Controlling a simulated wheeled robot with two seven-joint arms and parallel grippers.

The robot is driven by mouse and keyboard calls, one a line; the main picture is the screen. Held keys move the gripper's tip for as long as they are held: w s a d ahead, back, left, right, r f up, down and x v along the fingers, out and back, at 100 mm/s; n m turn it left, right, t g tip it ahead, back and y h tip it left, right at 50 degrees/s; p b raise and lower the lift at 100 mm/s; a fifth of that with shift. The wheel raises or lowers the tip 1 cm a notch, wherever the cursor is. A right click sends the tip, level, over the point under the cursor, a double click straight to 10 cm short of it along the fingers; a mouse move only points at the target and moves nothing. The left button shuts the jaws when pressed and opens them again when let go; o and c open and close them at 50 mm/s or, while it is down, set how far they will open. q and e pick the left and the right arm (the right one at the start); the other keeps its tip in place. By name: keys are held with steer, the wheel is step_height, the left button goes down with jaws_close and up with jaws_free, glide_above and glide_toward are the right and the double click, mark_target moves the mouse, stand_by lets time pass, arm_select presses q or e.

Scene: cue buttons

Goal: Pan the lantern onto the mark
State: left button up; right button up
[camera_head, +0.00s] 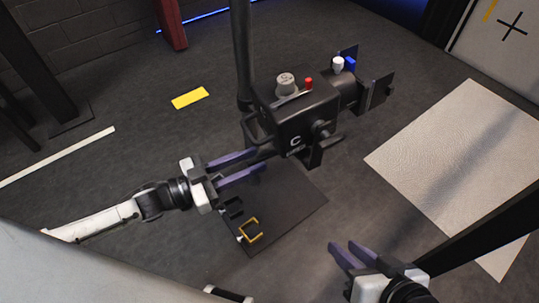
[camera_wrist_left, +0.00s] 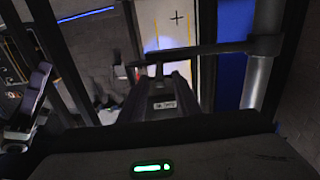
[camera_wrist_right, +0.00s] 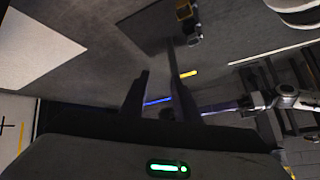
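The lantern (camera_head: 292,120) is a black box marked C on a dark upright pole, with a grey knob and a red knob on top. Its front flaps face right. The mark, a black cross (camera_head: 513,26), is on a pale panel at the upper right; the cross also shows in the left wrist view (camera_wrist_left: 176,18). A pale glow (camera_wrist_left: 152,44) lies on the panel below and left of it. My left gripper (camera_head: 260,160) has its fingers apart, at the lantern's rear handle; contact cannot be told. My right gripper (camera_head: 345,246) is open and empty, low and right.
A dark floor plate (camera_head: 290,208) with a yellow bracket (camera_head: 251,230) lies below the lantern. A pale mat (camera_head: 455,150) lies at the right. A yellow strip (camera_head: 190,98) marks the floor at the left. The dark pole (camera_head: 242,55) stands directly behind the lantern.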

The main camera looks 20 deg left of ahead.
mark_target(269, 154)
arm_select(q)
steer(key=shift+b+x, duration=0.6)
steer(key=shift+x, duration=2.15)
jaws_close()
